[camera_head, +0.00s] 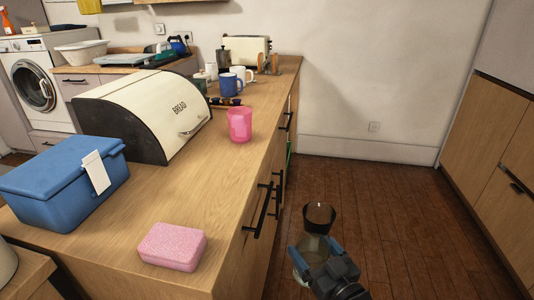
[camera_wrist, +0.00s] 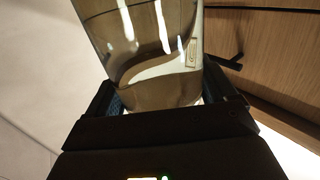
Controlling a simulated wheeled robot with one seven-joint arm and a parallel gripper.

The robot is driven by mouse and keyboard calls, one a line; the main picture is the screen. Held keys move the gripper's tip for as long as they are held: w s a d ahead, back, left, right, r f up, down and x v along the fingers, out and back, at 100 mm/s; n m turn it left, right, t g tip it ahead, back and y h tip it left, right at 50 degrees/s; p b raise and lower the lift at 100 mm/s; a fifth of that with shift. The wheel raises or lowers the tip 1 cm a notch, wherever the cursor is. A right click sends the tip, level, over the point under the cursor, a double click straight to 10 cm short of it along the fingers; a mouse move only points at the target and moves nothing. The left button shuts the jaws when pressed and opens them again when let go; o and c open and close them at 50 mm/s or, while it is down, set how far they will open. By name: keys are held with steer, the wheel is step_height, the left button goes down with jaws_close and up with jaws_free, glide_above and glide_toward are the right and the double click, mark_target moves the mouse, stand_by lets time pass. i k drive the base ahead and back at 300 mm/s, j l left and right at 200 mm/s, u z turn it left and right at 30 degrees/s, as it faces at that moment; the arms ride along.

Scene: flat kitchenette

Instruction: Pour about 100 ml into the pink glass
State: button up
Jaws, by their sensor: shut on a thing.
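The pink glass (camera_head: 239,124) stands upright on the wooden counter, near its right edge. In the wrist view the carafe (camera_wrist: 150,50) sits between my fingers (camera_wrist: 158,110). A curved line shows inside it, perhaps a liquid surface; how full it is I cannot tell. The pink glass is not seen in the wrist view.
On the counter (camera_head: 215,185) are a pink sponge-like block (camera_head: 172,246), a blue box (camera_head: 65,182), a bread bin (camera_head: 150,112) and a blue mug (camera_head: 231,85). Dark drawer handles (camera_head: 262,208) stick out from the counter front. The floor (camera_head: 400,215) on the right is clear.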

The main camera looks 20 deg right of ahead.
mark_target(239, 125)
steer(key=i+l+u, duration=0.2)
steer(key=l, duration=0.4)
steer(key=i+l+u, duration=0.25)
steer(key=l, duration=0.35)
steer(key=l+u, duration=0.2)
steer(key=l, duration=0.45)
steer(key=l+u, duration=0.25)
steer(key=l, duration=0.4)
steer(key=i, duration=0.05)
